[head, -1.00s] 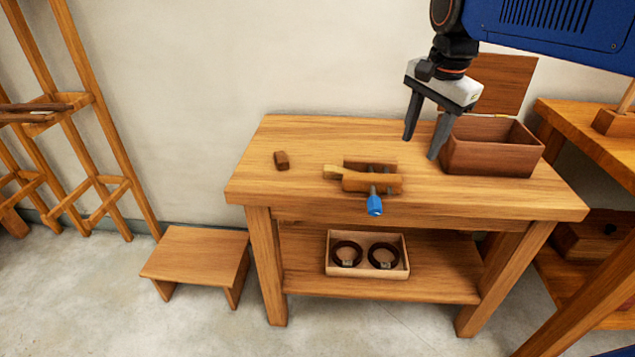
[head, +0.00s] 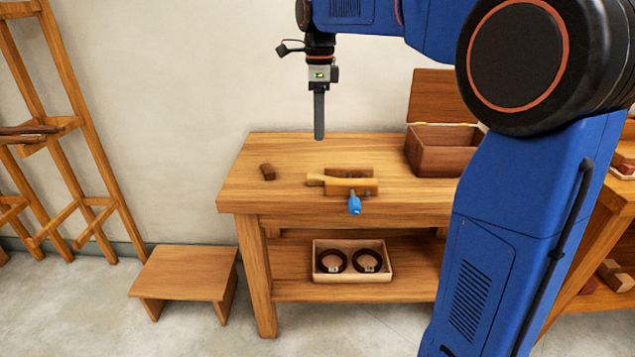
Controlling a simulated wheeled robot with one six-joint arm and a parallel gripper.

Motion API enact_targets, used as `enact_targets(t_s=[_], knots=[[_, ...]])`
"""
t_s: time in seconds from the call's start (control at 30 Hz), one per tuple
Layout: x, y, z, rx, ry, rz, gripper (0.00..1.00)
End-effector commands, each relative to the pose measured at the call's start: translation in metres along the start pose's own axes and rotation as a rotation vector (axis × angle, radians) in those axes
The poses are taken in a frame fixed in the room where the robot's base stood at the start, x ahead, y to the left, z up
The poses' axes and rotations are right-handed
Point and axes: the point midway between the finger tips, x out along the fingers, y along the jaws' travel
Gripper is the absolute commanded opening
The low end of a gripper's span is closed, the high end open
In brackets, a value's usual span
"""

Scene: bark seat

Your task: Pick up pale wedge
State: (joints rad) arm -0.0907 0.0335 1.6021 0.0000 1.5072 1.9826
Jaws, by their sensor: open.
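A pale wedge (head: 315,180) lies on the wooden bench, at the left end of a brown wooden clamp (head: 349,187). The wedge seems to touch the clamp or sit partly in it; I cannot tell which. The clamp has a blue handle (head: 355,205) at its front. My gripper (head: 319,136) points down above the bench, over the wedge and a little behind it in the picture, clear of it. I see it edge-on, so one finger hides the other. It is open and holds nothing that I can see.
A small dark brown block (head: 267,172) lies on the bench (head: 250,190) to the left. An open-lidded wooden box (head: 436,150) stands at the back right. A tray (head: 352,276) with two dark rings sits on the lower shelf. A low stool (head: 185,272) stands left. My arm hides the bench's right end.

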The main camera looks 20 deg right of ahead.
Motion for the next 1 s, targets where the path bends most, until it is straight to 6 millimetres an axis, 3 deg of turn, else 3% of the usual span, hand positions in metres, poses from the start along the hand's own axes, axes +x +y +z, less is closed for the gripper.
enact_targets(t_s=[0.4, 0.77, 1.0], knots=[[0.073, 0.001, 0.0, -0.002, 0.001, 0.001, 0.45], [0.1, 0.001, 0.001, -0.003, 0.0, 0.0, 0.45], [0.132, 0.003, 0.005, -0.003, 0.001, 0.001, 0.45]])
